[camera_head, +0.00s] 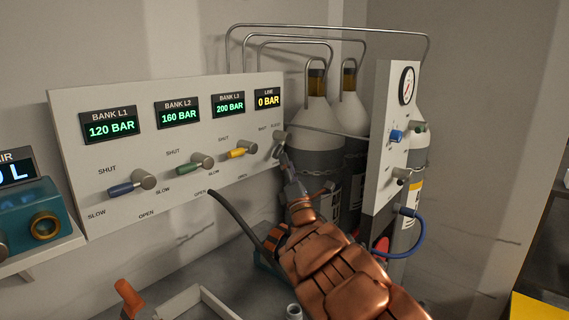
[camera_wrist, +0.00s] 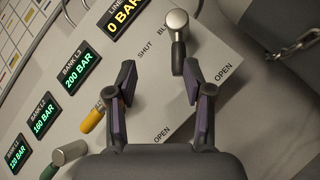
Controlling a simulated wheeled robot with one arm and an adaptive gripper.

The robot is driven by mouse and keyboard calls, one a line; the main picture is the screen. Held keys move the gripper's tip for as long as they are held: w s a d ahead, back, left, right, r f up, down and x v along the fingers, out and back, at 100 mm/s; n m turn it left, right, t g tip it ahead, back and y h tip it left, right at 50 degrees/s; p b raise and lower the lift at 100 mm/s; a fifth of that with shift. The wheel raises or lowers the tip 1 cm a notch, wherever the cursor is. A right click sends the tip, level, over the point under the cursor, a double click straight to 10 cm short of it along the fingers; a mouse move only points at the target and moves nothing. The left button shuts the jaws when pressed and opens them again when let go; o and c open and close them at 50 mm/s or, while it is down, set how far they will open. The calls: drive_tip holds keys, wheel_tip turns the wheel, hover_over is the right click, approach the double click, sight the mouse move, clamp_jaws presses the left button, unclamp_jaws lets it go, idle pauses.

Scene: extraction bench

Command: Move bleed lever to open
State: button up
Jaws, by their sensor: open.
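The bleed lever has a silver hub (camera_wrist: 176,20) and a dark handle (camera_wrist: 178,58) in the wrist view. The handle points down in that picture, with the SHUT label to its left and an OPEN label to its lower right. In the head view its hub (camera_head: 280,138) is at the panel's right end, and my gripper partly hides the handle. My gripper (camera_wrist: 158,76) is open and empty, its fingers facing the panel. The handle's tip is just beyond the fingertips, closer to the right finger. I cannot tell whether they touch.
The white panel (camera_head: 180,205) also carries blue (camera_head: 122,188), green (camera_head: 188,168) and yellow (camera_head: 237,153) levers left of the bleed lever. The LINE display (camera_head: 267,99) reads 0 BAR. Gas cylinders (camera_head: 318,125) and a gauge panel (camera_head: 383,165) stand to the right.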

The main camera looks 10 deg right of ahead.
drive_tip(key=s+d, duration=0.1)
drive_tip(key=s, duration=0.5)
drive_tip(key=shift+s+d, duration=0.15)
drive_tip(key=shift+s, duration=0.15)
